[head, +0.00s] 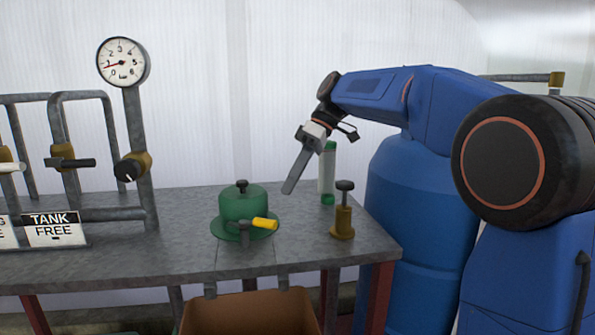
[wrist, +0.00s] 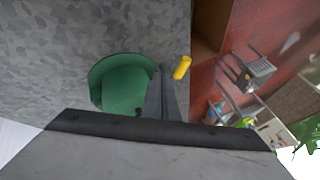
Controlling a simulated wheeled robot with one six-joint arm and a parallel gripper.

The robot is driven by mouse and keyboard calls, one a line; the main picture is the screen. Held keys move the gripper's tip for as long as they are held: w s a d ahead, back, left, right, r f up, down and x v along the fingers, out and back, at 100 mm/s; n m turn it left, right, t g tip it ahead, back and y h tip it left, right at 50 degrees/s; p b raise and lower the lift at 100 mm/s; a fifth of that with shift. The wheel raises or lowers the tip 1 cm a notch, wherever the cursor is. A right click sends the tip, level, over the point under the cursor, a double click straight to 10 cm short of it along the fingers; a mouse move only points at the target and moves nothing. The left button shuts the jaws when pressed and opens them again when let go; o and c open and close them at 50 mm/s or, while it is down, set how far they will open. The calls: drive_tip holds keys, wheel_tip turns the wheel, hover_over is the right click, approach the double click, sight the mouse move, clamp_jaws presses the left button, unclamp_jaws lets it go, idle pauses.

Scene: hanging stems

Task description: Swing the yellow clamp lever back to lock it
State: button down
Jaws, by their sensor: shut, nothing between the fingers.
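The yellow clamp lever (head: 264,223) sticks out to the right from the front of a green lidded pot (head: 243,204) on the grey bench. Its yellow grip also shows in the wrist view (wrist: 181,68), beside the green pot (wrist: 124,82). My gripper (head: 288,190) is shut and empty. It hangs in the air above the bench, to the right of the pot and higher than the lever, tilted down to the left. It does not touch the lever. In the wrist view the fingers cover part of the pot and the lever's inner end.
A brass plunger (head: 343,215) and a white-green bottle (head: 327,172) stand right of the pot. Grey pipes with valves, a gauge (head: 123,62) and a "TANK FREE" sign (head: 55,230) are on the left. A brown bin (head: 250,312) sits below the bench's front edge (head: 180,283).

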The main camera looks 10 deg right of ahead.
sight(253, 223)
drive_tip(key=s+a+f, duration=0.3)
drive_tip(key=s+f, duration=0.1)
drive_tip(key=shift+a, duration=0.4)
drive_tip(key=shift+s+r, duration=0.1)
drive_tip(key=shift+s, duration=0.05)
drive_tip(key=s+a+m+t, duration=0.4)
drive_tip(key=s+m+t, duration=0.1)
drive_tip(key=m, duration=0.4)
drive_tip(key=shift+s+a, duration=0.35)
drive_tip(key=shift+s, duration=0.45)
idle(0.7)
